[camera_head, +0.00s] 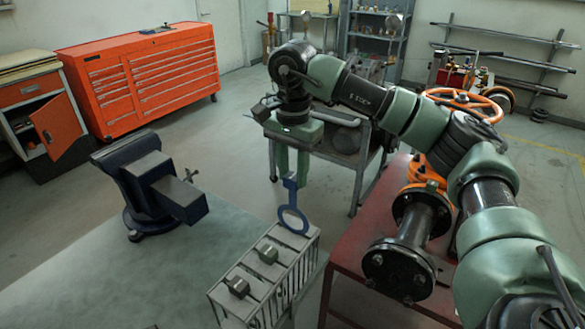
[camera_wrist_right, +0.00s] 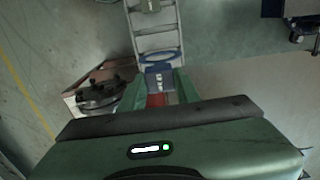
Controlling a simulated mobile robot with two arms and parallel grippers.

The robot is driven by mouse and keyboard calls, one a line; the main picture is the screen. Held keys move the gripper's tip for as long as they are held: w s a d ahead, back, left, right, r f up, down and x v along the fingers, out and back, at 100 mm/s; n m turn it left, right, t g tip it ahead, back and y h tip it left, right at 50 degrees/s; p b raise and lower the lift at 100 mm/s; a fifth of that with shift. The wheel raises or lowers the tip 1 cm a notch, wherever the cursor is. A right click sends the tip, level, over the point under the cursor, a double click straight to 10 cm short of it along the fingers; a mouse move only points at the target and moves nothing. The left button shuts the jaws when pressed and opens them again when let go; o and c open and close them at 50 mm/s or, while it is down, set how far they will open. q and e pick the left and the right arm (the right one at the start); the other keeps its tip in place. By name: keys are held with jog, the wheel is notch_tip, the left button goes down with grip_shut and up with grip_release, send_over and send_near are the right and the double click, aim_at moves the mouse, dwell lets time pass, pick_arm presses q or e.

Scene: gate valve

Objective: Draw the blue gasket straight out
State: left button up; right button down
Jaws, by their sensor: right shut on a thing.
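The blue gasket (camera_head: 293,219) is a flat ring with a tab handle, upright at the far end of a grey slotted rack (camera_head: 240,307). Nearly the whole ring shows above the rack's top; I cannot tell whether its lower edge is still inside a slot. My right gripper (camera_head: 291,176) reaches down from above and is shut on the gasket's handle. In the right wrist view the handle lies between the green fingers (camera_wrist_right: 160,86), and the blue ring (camera_wrist_right: 163,55) shows beyond them. My left gripper is not in view.
Two grey-green pieces (camera_head: 268,252) sit in the rack's nearer slots. A blue vise (camera_head: 150,185) stands on the grey bench (camera_head: 90,265) to the left. The valve's flanged pipe (camera_head: 405,250) and orange handwheel (camera_head: 470,100) are on a red table (camera_head: 345,265) at right.

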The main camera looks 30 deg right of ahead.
aim_at(293, 206)
jog(key=shift+s+f, duration=0.2)
jog(key=shift+f, duration=0.35)
notch_tip(293, 206, down, 11)
jog(key=b, duration=0.4)
jog(key=shift+w+r, duration=0.1)
jog(key=shift+r, duration=0.1)
jog(key=shift+f, duration=0.3)
jog(key=shift+r+p, duration=5.55)
jog(key=shift+r, duration=2.15)
